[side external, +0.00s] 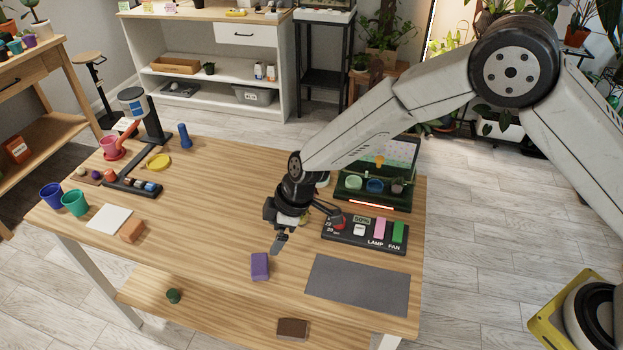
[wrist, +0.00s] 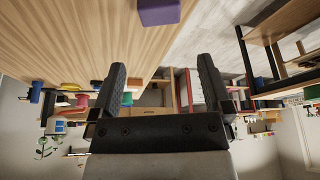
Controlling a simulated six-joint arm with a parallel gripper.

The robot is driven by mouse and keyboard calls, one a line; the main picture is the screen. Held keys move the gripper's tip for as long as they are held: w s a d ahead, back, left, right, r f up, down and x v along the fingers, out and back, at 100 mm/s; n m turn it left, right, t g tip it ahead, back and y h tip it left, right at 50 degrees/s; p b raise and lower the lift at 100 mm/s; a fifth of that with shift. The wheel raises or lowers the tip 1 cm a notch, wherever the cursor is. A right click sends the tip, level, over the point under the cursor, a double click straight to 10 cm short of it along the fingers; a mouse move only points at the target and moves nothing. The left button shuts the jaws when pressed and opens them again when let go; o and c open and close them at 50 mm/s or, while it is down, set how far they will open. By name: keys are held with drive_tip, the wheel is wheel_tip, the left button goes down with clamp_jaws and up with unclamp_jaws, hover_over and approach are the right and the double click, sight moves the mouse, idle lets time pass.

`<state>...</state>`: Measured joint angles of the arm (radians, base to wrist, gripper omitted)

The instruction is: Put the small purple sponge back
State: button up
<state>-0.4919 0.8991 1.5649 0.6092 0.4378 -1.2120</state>
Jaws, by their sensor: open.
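The small purple sponge (side external: 260,266) lies on the wooden table near its front edge, left of a grey mat. It also shows at the top of the wrist view (wrist: 158,12), partly cut off by the frame edge. My gripper (side external: 279,244) hangs above the table, a little behind and to the right of the sponge in the side view, apart from it. In the wrist view its two fingers (wrist: 162,80) are spread with nothing between them. An orange-brown block (side external: 132,230) sits beside a white sheet (side external: 109,219) at the table's left.
The grey mat (side external: 358,285) lies at the front right, with a control panel (side external: 365,233) labelled LAMP and FAN behind it. A green case (side external: 374,198) with cups stands farther back. Blue (side external: 51,196) and teal (side external: 75,203) cups stand at the left. The table's middle is clear.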

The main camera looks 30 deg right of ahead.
idle(0.6)
drive_tip(key=s+d+r+m+h, duration=0.1)
drive_tip(key=s+d+r+m, duration=0.2)
drive_tip(key=d, duration=0.5)
drive_tip(key=s+d+r+m+h, duration=0.1)
drive_tip(key=s+d+r+m, duration=0.25)
drive_tip(key=d, duration=0.45)
drive_tip(key=s+d+r+m+h, duration=0.1)
drive_tip(key=s+d+r+m, duration=0.25)
drive_tip(key=d, duration=0.45)
drive_tip(key=s+d+r+m+h, duration=0.1)
drive_tip(key=s+d+m, duration=0.2)
drive_tip(key=s+d, duration=0.3)
drive_tip(key=s, duration=0.3)
drive_tip(key=shift+m+t, duration=0.3)
drive_tip(key=shift+t, duration=0.1)
